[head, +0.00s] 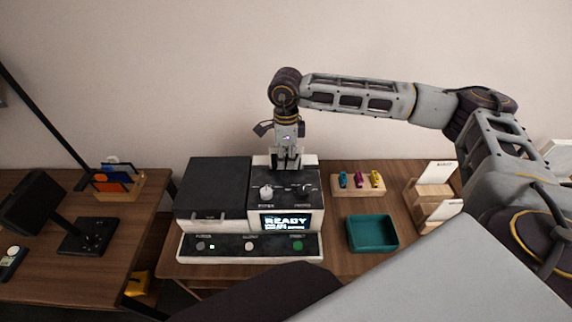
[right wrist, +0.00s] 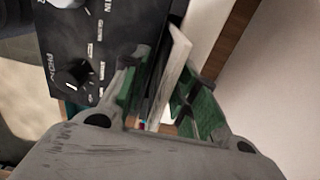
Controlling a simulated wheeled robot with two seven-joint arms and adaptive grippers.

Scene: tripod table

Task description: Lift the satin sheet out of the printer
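The printer (head: 284,221) stands on the table, its lit screen (head: 285,222) reading READY. My right gripper (head: 287,163) points down at the printer's back edge. In the right wrist view, my right gripper (right wrist: 163,105) has its green-padded fingers apart. A pale, thin upright strip (right wrist: 172,72) shows between them; I cannot tell whether it is the satin sheet or the printer's white rear part. No clear contact between pads and strip shows. In the right wrist view the printer's dark top with knobs (right wrist: 72,75) is at the left. My left gripper is not in view.
Left of the printer is a dark-lidded box (head: 212,186); a button panel (head: 249,247) lies in front. To the right are a teal tray (head: 372,233), a wooden block with small coloured items (head: 358,192) and card holders (head: 436,192). A lamp (head: 35,205) stands on the left table.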

